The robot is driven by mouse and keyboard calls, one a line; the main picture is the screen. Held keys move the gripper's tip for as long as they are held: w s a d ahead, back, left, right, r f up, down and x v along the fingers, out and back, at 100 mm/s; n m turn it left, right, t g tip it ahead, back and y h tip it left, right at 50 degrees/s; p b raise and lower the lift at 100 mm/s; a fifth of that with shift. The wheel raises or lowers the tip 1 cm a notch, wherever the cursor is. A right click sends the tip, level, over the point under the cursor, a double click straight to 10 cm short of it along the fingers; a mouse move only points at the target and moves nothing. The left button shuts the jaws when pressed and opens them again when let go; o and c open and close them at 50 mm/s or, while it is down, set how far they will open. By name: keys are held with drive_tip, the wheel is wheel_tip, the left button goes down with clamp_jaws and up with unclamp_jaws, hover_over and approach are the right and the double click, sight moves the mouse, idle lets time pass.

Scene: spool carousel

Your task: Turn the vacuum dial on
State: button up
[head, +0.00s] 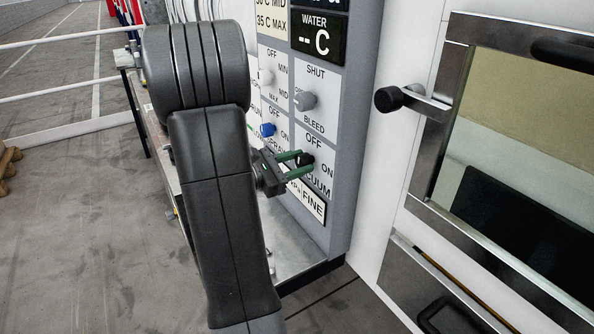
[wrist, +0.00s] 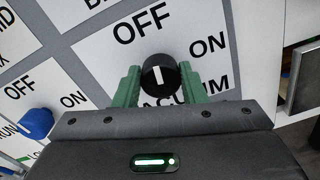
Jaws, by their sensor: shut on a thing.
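The vacuum dial (head: 306,162) is a black round knob on the grey control panel, with OFF printed above it and ON to its right. In the wrist view the dial (wrist: 160,77) shows a white pointer line standing nearly upright, closer to the OFF side than to ON. My gripper (head: 298,158) has green fingers, one on each side of the dial. In the wrist view my gripper (wrist: 162,82) is shut on the dial. The fingers partly cover the VACUUM label below it.
A blue knob (head: 267,130) sits left of the dial, and a grey BLEED knob (head: 304,101) above it. A white knob (head: 265,77) is at the upper left. A metal-framed door (head: 455,75) with a black-tipped handle (head: 390,98) stands at the right.

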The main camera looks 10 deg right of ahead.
drive_tip(key=m+b, duration=0.2)
drive_tip(key=b, duration=0.1)
drive_tip(key=f+m+b, duration=0.1)
drive_tip(key=m+b, duration=0.1)
drive_tip(key=b, duration=0.2)
drive_tip(key=shift+b, duration=0.3)
drive_tip(key=m+b, duration=0.6)
drive_tip(key=b, duration=0.3)
drive_tip(key=m+b, duration=0.5)
drive_tip(key=b, duration=0.5)
drive_tip(key=shift+s+r+m+y, duration=0.2)
drive_tip(key=shift+m+y, duration=0.1)
drive_tip(key=shift+m, duration=0.1)
drive_tip(key=shift+r, duration=0.1)
drive_tip(key=o, duration=1)
